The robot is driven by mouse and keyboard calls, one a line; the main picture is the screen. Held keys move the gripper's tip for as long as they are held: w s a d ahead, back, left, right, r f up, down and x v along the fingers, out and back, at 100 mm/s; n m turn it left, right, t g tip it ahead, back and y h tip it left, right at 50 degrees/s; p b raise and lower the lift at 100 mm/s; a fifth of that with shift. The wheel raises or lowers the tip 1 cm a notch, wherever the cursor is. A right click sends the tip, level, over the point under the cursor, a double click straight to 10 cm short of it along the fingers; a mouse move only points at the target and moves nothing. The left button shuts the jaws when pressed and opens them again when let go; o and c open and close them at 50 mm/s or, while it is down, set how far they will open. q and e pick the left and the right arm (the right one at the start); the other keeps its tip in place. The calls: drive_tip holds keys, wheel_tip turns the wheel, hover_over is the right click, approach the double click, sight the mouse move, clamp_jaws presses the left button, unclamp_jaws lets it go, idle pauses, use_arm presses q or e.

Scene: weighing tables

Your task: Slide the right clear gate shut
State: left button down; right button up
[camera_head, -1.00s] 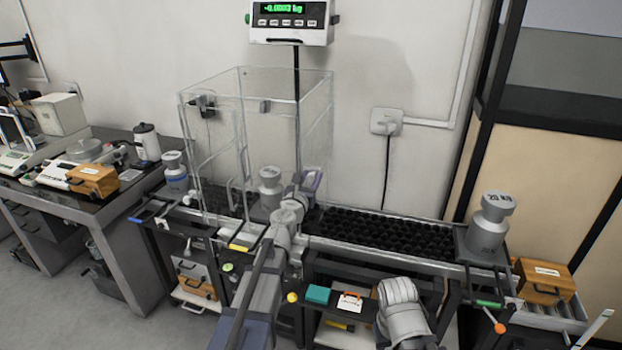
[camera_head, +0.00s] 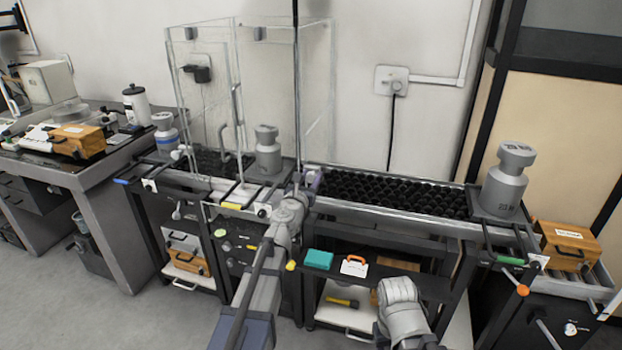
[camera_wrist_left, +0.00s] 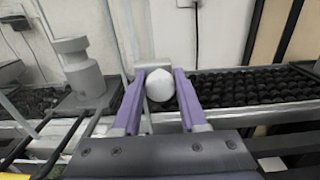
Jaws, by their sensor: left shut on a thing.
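A tall clear enclosure (camera_head: 205,35) stands over the left part of the conveyor, and its right clear gate (camera_head: 317,100) is on the right side. My left gripper (camera_head: 308,182) is low at the enclosure's near right corner. In the left wrist view the purple fingers (camera_wrist_left: 159,76) are shut around a pale rounded knob (camera_wrist_left: 159,87), seemingly the gate's handle. The transparency hides how far the gate's edge reaches. A grey weight (camera_head: 268,152) stands inside the enclosure. My right arm shows at the bottom, but its gripper does not show clearly.
The black roller bed (camera_head: 395,195) to the right is clear up to a large grey weight (camera_head: 503,183). A shelf below holds a teal box (camera_head: 318,260). A wooden box (camera_head: 568,245) sits far right.

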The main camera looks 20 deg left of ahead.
use_arm(q)
drive_tip(key=shift+s+f, duration=0.1)
drive_tip(key=c, duration=0.8)
unclamp_jaws()
drive_tip(key=shift+f, duration=0.1)
drive_tip(key=shift+o, duration=0.2)
drive_tip(key=s, duration=0.7)
drive_tip(key=shift+s, duration=0.35)
drive_tip(key=shift+a, duration=0.15)
